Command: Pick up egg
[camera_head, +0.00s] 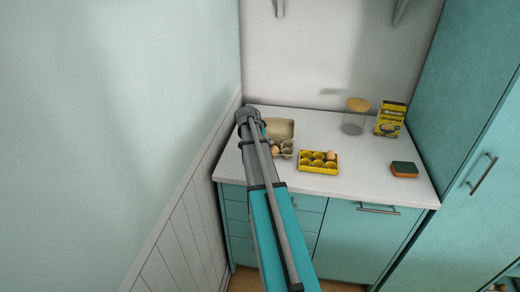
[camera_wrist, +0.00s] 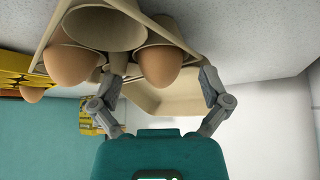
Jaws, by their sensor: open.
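A beige egg carton (camera_head: 280,128) stands open on the counter, its lid raised at the back. It fills the upper part of the wrist view (camera_wrist: 175,98). Two brown eggs sit in its cups in the wrist view, one at left (camera_wrist: 72,66) and one nearer the middle (camera_wrist: 160,66). My gripper (camera_wrist: 162,72) is open, with one finger on each side of the middle egg. I cannot tell whether the fingers touch it. In the head view my arm hides my gripper and part of the carton; one brown egg (camera_head: 276,150) shows in it.
A yellow egg tray (camera_head: 318,168) beside the carton holds one egg (camera_head: 331,156) at its back right. A lidded glass jar (camera_head: 354,118), a yellow box (camera_head: 391,120) and a sponge (camera_head: 404,169) stand to the right. The wall is close on the left.

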